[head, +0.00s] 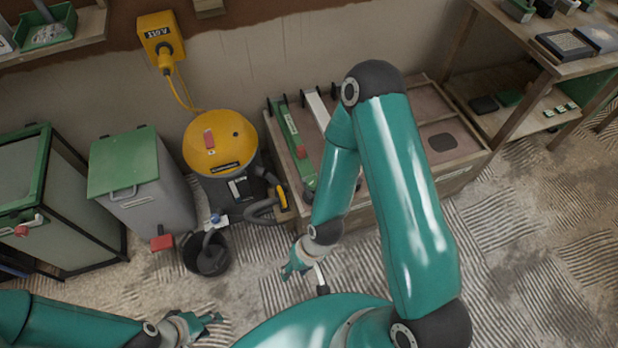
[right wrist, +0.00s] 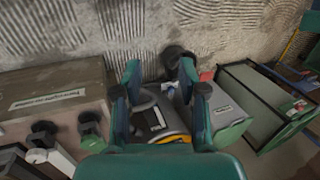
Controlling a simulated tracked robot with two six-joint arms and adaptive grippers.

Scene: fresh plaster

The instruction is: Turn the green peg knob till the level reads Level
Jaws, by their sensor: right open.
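I cannot make out a green peg knob or a level reading in either view. My right gripper (head: 290,268) is left of and in front of the crate, above the floor. In the right wrist view, its two fingers (right wrist: 160,75) are apart with nothing between them, and a yellow and black vacuum (right wrist: 155,118) shows beyond them. My left gripper (head: 208,326) is low at the bottom left, away from the crate; its finger opening is unclear.
The wooden crate (head: 462,178) stands against the wall, partly hidden by my right arm. Left of it are the yellow-topped vacuum (head: 222,143), a dark bucket (head: 207,262), a green-lidded bin (head: 125,160) and a green-framed cabinet (head: 45,215). A workbench (head: 520,60) stands at right. The right floor is clear.

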